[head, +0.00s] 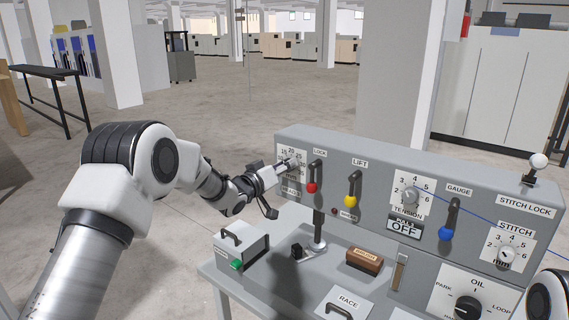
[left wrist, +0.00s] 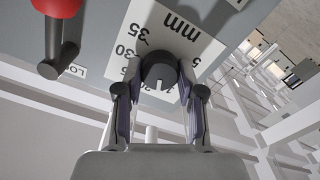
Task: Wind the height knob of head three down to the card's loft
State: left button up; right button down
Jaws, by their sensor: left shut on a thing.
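The height knob (left wrist: 160,68) is a dark round knob with a pale pointer line, on a white dial plate (left wrist: 178,42) marked in mm with numbers such as 30 and 35. The left wrist view sees it upside down. My left gripper (left wrist: 158,92) is shut on the knob, one finger on each side. In the head view the dial plate (head: 291,152) is at the panel's left end, and my left gripper (head: 277,175) reaches it from the left, mostly hiding the knob. The exact reading cannot be told. I cannot make out a loft card. My right gripper is out of view.
Right of the dial are the red LOCK lever (head: 312,187), yellow LIFT lever (head: 351,201), TENSION dial (head: 409,196) and blue GAUGE lever (head: 446,232). Below stand a grey box (head: 240,248) and a brown brush (head: 365,261) on the shelf. Open floor lies behind.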

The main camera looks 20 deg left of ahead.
pick_arm(q)
jog(key=shift+f+n+p, duration=0.2)
jog(key=shift+n+p, duration=0.35)
jog(key=shift+n, duration=1.45)
jog(key=o, duration=1.1)
jog(key=shift+o, duration=0.2)
jog(key=shift+r, duration=0.1)
jog(key=v, duration=1.2)
